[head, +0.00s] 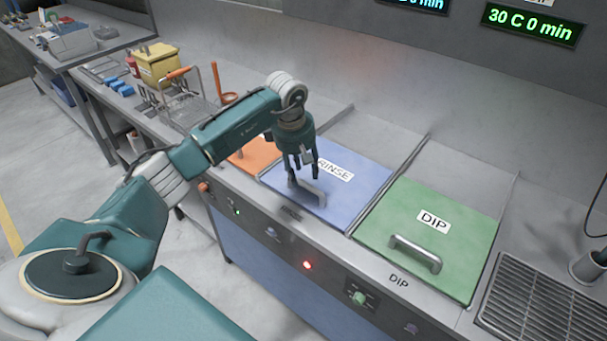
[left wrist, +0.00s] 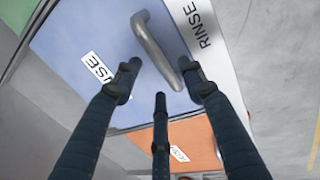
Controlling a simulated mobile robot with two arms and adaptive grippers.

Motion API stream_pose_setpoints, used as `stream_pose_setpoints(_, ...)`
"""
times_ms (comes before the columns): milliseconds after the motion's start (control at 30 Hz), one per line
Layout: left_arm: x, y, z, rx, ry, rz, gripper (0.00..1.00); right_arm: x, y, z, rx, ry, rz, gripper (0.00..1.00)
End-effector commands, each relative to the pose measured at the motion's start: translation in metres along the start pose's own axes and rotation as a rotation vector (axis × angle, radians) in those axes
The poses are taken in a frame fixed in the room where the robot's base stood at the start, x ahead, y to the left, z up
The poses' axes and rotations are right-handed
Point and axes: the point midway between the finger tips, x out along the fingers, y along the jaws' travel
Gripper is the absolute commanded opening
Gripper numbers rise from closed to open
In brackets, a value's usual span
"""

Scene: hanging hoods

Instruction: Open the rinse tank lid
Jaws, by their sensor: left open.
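The rinse tank lid (head: 345,190) is a blue flat panel with a white RINSE label, lying shut in the counter. Its grey bar handle (head: 308,192) is near the lid's front edge. My left gripper (head: 303,178) is open, fingers pointing down, just above the handle. In the left wrist view the lid (left wrist: 100,40) fills the upper left, and the handle (left wrist: 155,48) lies ahead of the spread fingers of my left gripper (left wrist: 165,85), with one end near the right finger. I cannot tell if a finger touches it. My right gripper is not in view.
A green DIP lid (head: 458,225) with its own handle is to the right, and an orange lid (head: 255,155) to the left. A wire basket (head: 188,108) and a yellow container (head: 157,65) stand further left. A drain grate (head: 535,305) is at the right.

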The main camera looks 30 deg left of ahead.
Motion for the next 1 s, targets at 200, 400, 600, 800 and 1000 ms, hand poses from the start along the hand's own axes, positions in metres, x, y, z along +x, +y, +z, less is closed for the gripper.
stream_pose_setpoints(200,0.025,0.000,0.001,0.000,-0.002,0.000,0.41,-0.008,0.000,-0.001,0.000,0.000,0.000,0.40)
stream_pose_setpoints(400,0.031,0.000,0.000,0.000,-0.001,0.001,0.41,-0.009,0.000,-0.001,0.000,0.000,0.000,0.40)
stream_pose_setpoints(600,0.031,0.000,0.001,0.000,-0.001,0.001,0.33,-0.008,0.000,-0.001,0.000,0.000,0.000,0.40)
stream_pose_setpoints(800,0.030,0.000,0.001,0.000,-0.001,0.001,0.00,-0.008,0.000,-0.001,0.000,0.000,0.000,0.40)
stream_pose_setpoints(1000,0.031,0.001,0.001,0.000,-0.001,0.001,0.00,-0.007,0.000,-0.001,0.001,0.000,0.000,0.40)
